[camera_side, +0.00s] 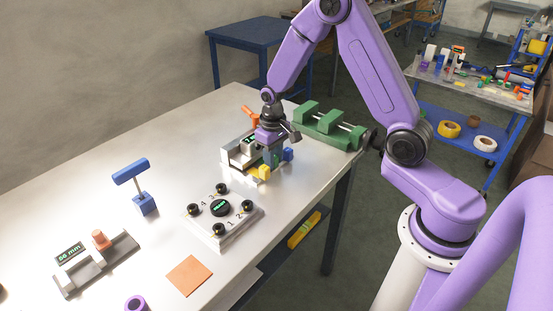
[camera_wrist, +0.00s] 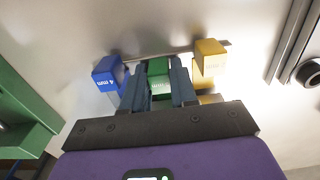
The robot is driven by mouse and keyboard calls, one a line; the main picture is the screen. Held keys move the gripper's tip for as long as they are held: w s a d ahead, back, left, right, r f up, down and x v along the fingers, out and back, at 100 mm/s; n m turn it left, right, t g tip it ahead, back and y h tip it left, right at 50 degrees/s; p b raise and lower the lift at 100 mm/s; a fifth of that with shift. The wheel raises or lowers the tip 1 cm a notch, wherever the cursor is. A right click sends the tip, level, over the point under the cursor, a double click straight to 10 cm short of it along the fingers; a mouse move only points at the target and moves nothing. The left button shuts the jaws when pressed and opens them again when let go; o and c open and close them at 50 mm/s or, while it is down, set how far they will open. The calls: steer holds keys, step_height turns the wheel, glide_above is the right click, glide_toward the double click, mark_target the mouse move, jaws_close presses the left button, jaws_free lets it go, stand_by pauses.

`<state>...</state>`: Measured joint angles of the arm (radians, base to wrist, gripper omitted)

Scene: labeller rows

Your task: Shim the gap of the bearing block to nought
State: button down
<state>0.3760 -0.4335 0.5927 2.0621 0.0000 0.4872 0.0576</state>
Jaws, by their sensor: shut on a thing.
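My gripper (camera_side: 272,157) is low over the far part of the table. In the wrist view its fingers (camera_wrist: 159,66) are shut on a green shim block (camera_wrist: 158,80), whose label I cannot read. A blue shim block (camera_wrist: 106,74) marked 4 mm stands to its left, and a yellow one (camera_wrist: 210,56) to its right. The side view shows the blue block (camera_side: 288,154) and yellow block (camera_side: 264,172) beside the gripper. A grey fixture (camera_side: 231,156) with a display and an orange part stands just behind; my gripper partly hides it. I cannot tell whether it is the bearing block.
A dial plate with black knobs (camera_side: 220,228) stands nearer the front. A gauge reading 56 mm (camera_side: 95,268), a blue T-handled stand (camera_side: 145,205) and an orange square (camera_side: 189,276) are at left and front. A green clamp-like fixture (camera_side: 325,128) is close on the right.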

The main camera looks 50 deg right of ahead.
steer(key=shift+w, duration=1.5)
steer(key=c, duration=1)
jaws_free()
steer(key=shift+o, duration=0.2)
steer(key=shift+r, duration=0.1)
step_height(320, 180, up, 17)
steer(key=shift+s+a+r, duration=0.1)
